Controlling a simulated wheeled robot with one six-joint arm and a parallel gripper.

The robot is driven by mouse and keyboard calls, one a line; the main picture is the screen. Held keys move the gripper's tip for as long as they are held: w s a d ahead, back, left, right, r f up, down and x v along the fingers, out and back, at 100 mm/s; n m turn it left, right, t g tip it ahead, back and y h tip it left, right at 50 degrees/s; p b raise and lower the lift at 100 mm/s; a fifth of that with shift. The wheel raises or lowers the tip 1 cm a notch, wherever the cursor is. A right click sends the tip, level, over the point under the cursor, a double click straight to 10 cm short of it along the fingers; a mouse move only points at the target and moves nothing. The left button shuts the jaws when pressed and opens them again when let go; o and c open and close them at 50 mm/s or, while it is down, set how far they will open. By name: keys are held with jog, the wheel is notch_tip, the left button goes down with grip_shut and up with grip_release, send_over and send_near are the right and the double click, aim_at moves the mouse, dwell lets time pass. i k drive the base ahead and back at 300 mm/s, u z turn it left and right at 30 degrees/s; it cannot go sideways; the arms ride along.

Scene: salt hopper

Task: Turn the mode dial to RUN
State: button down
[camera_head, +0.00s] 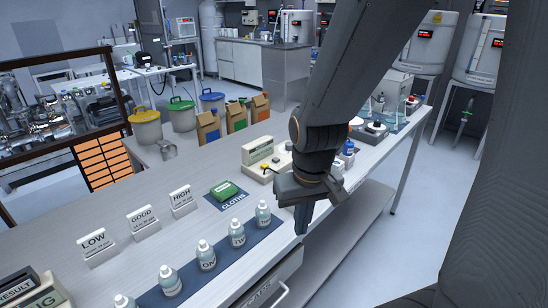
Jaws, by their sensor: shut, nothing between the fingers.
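My gripper (301,226) points down over the front edge of the long light bench, its fingers shut and empty. It is to the right of the row of white bottles and in front of a beige instrument (259,152) with a small display. I cannot make out a mode dial or a RUN mark in this view. My arm and gripper hide part of the bench behind them.
Several white bottles (237,233) stand on a dark blue mat. A green cloth pack (224,191) lies behind them. Stands marked LOW (95,246), GOOD (142,220) and HIGH (182,199) are at left. Floor (395,245) right of the bench is clear.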

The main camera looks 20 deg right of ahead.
aim_at(289, 146)
jog(key=u, duration=0.1)
jog(key=k, duration=1)
jog(key=z, duration=1.15)
jog(key=i, duration=1.2)
jog(key=u, duration=0.95)
jog(key=i, duration=0.45)
jog(key=u, duration=0.35)
